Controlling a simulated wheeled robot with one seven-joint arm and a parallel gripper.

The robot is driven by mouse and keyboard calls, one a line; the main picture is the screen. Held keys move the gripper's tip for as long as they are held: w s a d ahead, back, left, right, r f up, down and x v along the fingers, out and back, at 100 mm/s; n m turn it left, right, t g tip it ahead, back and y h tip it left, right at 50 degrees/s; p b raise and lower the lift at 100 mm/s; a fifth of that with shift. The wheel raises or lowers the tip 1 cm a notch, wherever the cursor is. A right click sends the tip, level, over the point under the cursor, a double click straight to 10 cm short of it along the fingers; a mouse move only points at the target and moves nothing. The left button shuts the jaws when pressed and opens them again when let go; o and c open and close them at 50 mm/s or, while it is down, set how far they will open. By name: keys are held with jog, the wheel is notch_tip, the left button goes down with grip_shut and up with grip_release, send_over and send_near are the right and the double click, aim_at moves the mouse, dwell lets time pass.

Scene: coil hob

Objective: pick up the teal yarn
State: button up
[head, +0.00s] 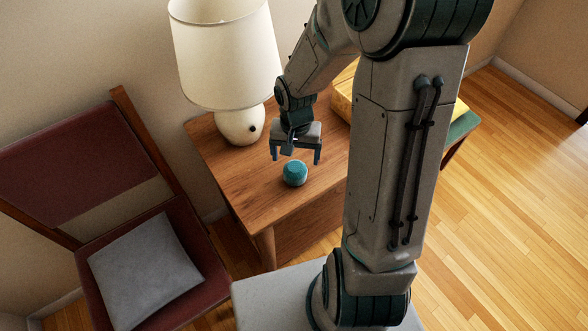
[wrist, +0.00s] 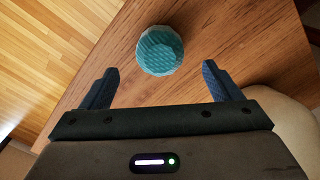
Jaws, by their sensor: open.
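The teal yarn (head: 295,173) is a small round ball on the wooden side table (head: 262,194). In the wrist view the teal yarn (wrist: 160,50) lies ahead of the fingertips, roughly centred between them. My gripper (head: 295,158) is open and empty, above the table and close to the yarn. In the wrist view its two dark fingers (wrist: 157,78) are spread apart with nothing between them. The yarn appears apart from both fingers.
A lamp (head: 240,125) with a cream shade stands on the table just behind and left of my gripper. A yellow object (head: 343,95) is at the table's back right, partly hidden by my arm. A red chair (head: 90,180) with a grey cushion (head: 146,270) stands left.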

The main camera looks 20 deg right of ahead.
aim_at(295, 166)
jog(key=shift+f, duration=3.4)
jog(key=c, duration=1.1)
